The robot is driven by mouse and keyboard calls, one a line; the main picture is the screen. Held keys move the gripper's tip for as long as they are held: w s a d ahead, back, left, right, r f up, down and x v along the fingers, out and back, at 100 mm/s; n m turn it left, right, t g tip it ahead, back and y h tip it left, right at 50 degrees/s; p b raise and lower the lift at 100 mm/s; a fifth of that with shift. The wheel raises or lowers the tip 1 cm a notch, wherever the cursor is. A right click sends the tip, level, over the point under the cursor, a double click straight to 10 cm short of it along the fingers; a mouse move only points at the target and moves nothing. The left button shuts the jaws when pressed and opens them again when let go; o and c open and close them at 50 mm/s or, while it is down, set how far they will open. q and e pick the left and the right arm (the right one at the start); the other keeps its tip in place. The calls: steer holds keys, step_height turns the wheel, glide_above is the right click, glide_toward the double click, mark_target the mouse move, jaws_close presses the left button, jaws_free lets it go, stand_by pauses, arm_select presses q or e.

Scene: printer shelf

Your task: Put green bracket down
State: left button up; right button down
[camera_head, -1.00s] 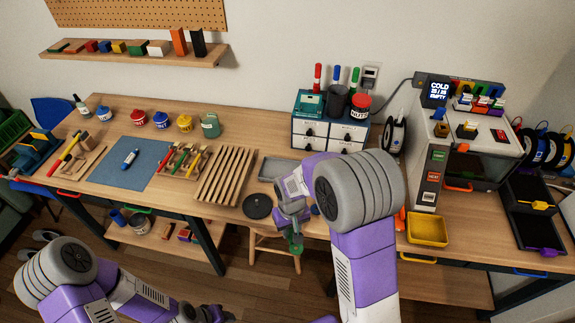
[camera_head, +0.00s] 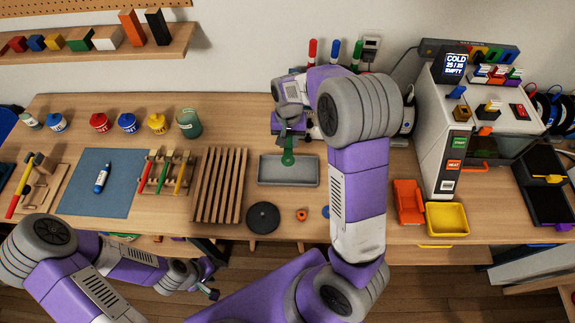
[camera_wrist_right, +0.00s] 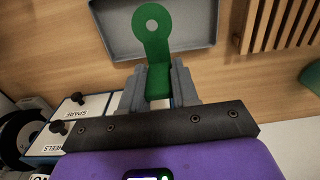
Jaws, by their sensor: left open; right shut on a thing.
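The green bracket (camera_head: 288,152) is held by my right gripper (camera_head: 289,136), above the back part of the grey tray (camera_head: 288,182). In the right wrist view the green bracket (camera_wrist_right: 153,40) has a round end with a hole, and its lower part sits between the two jaws of my right gripper (camera_wrist_right: 158,88). The round end overlaps the grey tray (camera_wrist_right: 195,38) in that view; whether it touches the tray I cannot tell. My left gripper (camera_head: 212,283) is low in front of the bench, open and away from the bracket.
A slatted wooden rack (camera_head: 219,185) stands left of the tray. A black disc (camera_head: 263,217) and an orange ring (camera_head: 302,215) lie in front. A drawer unit is behind my right arm, largely hidden.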

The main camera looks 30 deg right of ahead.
mark_target(288, 147)
step_height(288, 147, down, 5)
steer(key=shift+w+b, duration=0.15)
steer(key=shift+b, duration=0.3)
steer(key=shift+w+f+b, duration=0.1)
steer(key=shift+f+b, duration=0.2)
steer(key=shift+f, duration=2)
steer(key=shift+f, duration=0.2)
steer(key=c, duration=0.8)
jaws_free()
steer(key=shift+c, duration=0.2)
